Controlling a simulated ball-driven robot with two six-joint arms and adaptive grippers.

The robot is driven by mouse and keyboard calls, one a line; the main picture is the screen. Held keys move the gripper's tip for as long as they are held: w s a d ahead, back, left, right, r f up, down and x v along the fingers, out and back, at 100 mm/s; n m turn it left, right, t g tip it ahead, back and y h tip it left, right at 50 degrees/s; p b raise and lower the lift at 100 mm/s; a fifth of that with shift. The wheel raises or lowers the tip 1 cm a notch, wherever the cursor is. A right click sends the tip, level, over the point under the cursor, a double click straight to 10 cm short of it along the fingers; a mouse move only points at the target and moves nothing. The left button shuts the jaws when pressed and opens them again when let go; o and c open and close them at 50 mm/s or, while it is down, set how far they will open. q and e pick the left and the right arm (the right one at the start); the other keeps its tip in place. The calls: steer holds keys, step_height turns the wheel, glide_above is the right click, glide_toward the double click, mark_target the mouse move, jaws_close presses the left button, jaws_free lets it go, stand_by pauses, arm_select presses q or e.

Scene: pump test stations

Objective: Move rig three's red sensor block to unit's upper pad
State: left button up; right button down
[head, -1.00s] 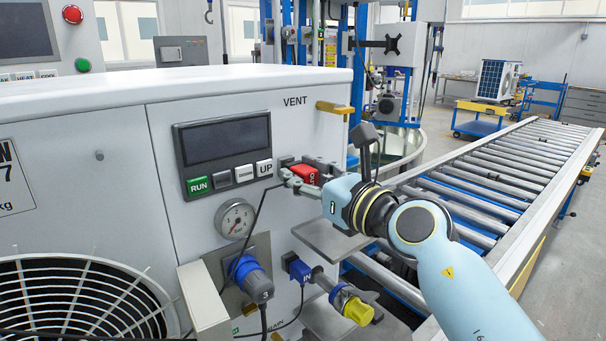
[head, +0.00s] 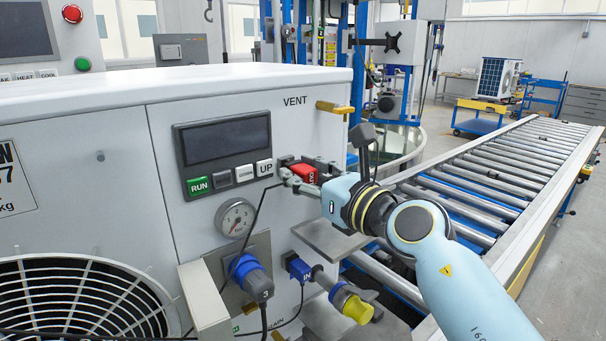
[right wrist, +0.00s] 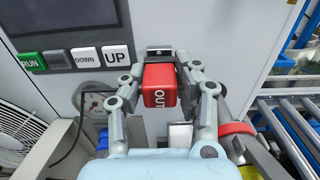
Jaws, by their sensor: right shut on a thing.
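The red sensor block (head: 303,174), marked OUT, is at the front of the white unit, right of the UP button. It shows large in the right wrist view (right wrist: 160,88). My right gripper (right wrist: 163,72) is shut on it, one finger on each side; in the head view the gripper (head: 300,179) partly hides the block. A small dark pad (right wrist: 158,51) on the unit's face is right behind the block; whether they touch is hard to tell. A blue block (head: 299,268) marked IN sits lower on the unit. My left gripper is not in view.
A gauge (head: 235,218) and a blue plug (head: 249,275) with a black cable are left of the gripper. A grey shelf plate (head: 330,240) and a yellow-ended connector (head: 350,303) are below. A roller conveyor (head: 490,180) runs along the right.

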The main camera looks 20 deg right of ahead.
steer(key=shift+w+a, duration=0.15)
steer(key=shift+w, duration=0.3)
steer(key=c, duration=0.9)
jaws_free()
steer(key=shift+s, duration=0.1)
steer(key=v, duration=1.1)
steer(key=shift+s, duration=0.35)
steer(key=shift+d+r, duration=0.15)
steer(key=shift+d, duration=0.05)
